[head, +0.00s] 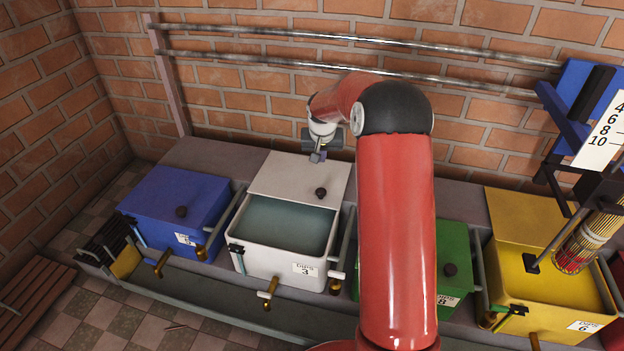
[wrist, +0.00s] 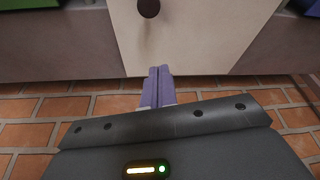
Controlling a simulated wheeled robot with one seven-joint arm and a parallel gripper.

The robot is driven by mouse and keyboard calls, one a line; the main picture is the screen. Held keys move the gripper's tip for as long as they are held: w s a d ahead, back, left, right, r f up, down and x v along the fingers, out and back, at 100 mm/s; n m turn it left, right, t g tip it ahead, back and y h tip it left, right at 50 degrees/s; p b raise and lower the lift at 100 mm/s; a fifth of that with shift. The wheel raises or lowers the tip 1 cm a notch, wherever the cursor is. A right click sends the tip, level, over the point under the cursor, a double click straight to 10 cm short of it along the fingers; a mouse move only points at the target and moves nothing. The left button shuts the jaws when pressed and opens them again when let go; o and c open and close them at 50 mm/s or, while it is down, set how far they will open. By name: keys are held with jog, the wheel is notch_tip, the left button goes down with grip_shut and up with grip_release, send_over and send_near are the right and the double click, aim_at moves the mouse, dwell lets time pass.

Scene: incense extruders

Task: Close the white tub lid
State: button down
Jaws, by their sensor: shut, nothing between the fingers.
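The white tub (head: 280,262) stands open in the head view, its inside grey-green. Its white lid (head: 290,172) lies back behind the opening, with a dark round knob (head: 320,193) near the lid's front edge. In the wrist view the lid (wrist: 205,35) fills the top middle, with the knob (wrist: 148,8) at the top edge. My gripper (head: 317,157) is over the back part of the lid, near the wall. Its purple fingers (wrist: 160,70) are together and empty, with their tips at the lid's back edge; I cannot tell whether they touch it.
A blue tub (head: 170,210) with its lid on stands left. A green tub (head: 455,260) is partly hidden behind my red arm. A yellow tub (head: 535,295) stands open at right. Metal pipes (head: 330,37) run along the brick wall (head: 240,80) behind.

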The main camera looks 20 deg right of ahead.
jog(key=b, duration=0.1)
send_near(320, 180)
jog(key=x, duration=0.5)
jog(key=shift+f, duration=0.2)
jog(key=shift+s+a+r, duration=0.15)
jog(key=shift+s+a, duration=0.05)
jog(key=shift+s, duration=0.4)
jog(key=shift+s+a+r, duration=0.15)
jog(key=shift+s+a, duration=0.05)
jog(key=shift+s, duration=0.45)
jog(key=shift+s+a+b, duration=0.25)
jog(key=shift+s+b, duration=0.05)
jog(key=shift+s, duration=0.45)
